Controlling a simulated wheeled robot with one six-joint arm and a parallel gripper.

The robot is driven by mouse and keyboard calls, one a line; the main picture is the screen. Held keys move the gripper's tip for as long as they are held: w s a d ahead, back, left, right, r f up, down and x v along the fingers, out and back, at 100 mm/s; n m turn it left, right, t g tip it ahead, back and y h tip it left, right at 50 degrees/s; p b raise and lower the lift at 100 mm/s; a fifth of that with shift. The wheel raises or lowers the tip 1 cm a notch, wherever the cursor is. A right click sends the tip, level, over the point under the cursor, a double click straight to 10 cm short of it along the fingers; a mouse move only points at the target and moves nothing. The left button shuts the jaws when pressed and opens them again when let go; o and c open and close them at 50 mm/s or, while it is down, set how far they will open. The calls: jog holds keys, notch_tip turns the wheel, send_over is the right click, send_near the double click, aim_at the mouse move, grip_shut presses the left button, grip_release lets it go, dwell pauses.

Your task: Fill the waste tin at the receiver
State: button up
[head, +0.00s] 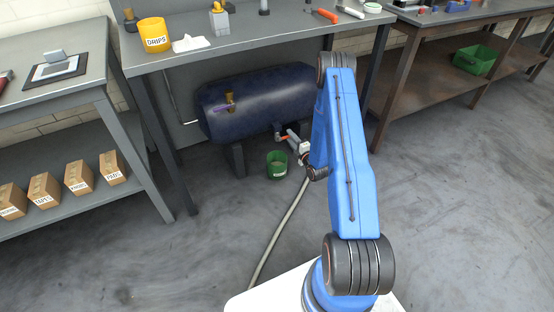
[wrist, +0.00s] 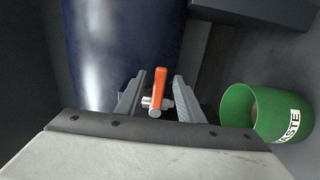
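The receiver (head: 265,98) is a dark blue tank lying under the middle bench; it also fills the upper left of the wrist view (wrist: 115,50). Its drain valve has an orange handle (wrist: 161,88) on a metal stub (wrist: 155,108). The green waste tin (head: 277,167) stands on the floor below the valve; in the wrist view the tin (wrist: 255,112) is at the right. Part of its inside shows, but I cannot tell its level. My gripper (wrist: 160,88) is open, with one finger on each side of the orange handle and gaps visible between.
A yellow DRIPS cup (head: 154,36) and a white cloth (head: 190,43) are on the bench above. A brass-coloured valve (head: 229,99) is on the tank's front. Boxes (head: 77,177) sit on the left shelf. A hose (head: 278,232) lies on the floor; open floor is at left.

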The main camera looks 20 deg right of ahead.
jog(key=shift+s, duration=0.3)
jog(key=shift+s+d, duration=0.1)
jog(key=shift+s, duration=2.8)
